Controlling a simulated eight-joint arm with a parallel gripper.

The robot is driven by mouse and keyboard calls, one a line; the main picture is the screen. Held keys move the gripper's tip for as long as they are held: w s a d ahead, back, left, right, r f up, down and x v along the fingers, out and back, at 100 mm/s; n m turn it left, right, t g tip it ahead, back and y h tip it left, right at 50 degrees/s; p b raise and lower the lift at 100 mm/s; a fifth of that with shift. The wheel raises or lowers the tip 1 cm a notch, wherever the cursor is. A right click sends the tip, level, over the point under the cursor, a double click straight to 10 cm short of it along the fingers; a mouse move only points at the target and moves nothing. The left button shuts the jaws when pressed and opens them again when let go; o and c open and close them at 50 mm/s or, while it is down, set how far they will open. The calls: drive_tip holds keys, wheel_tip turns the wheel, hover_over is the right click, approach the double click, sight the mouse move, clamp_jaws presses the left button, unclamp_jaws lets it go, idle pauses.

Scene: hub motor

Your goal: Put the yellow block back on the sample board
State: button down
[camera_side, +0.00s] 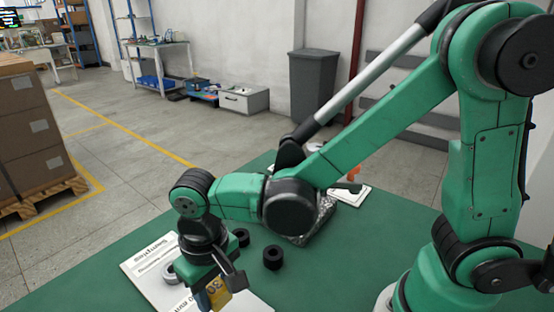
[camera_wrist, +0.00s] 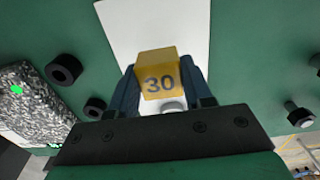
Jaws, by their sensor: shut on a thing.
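The yellow block (camera_wrist: 160,84), marked 30, sits between the two fingers of my gripper (camera_wrist: 160,88) in the wrist view. The fingers are shut on its sides. In the side view the yellow block (camera_side: 218,291) hangs under my gripper (camera_side: 212,284) near the bottom edge. The white sample board (camera_side: 150,268) lies on the green table with printed text at its far end. In the wrist view the board (camera_wrist: 150,22) lies behind and below the block. I cannot tell how high the block is above it.
Black rings (camera_side: 273,257) lie right of the board; they also show in the wrist view (camera_wrist: 65,70). A speckled grey piece (camera_wrist: 30,100) lies at far left. A bolt (camera_wrist: 299,116) is at right.

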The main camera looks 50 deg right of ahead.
sight(219, 305)
drive_tip(key=shift+f, duration=2.15)
drive_tip(key=shift+f, duration=0.15)
drive_tip(key=shift+c, duration=1.8)
unclamp_jaws()
wheel_tip(219, 305, up, 12)
drive_tip(key=shift+r, duration=0.1)
drive_tip(key=shift+d+r, duration=0.1)
drive_tip(key=shift+d, duration=0.3)
drive_tip(key=d+t, duration=0.7)
drive_tip(key=d, duration=0.7)
drive_tip(key=shift+d+r, duration=0.15)
drive_tip(key=shift+r, duration=0.05)
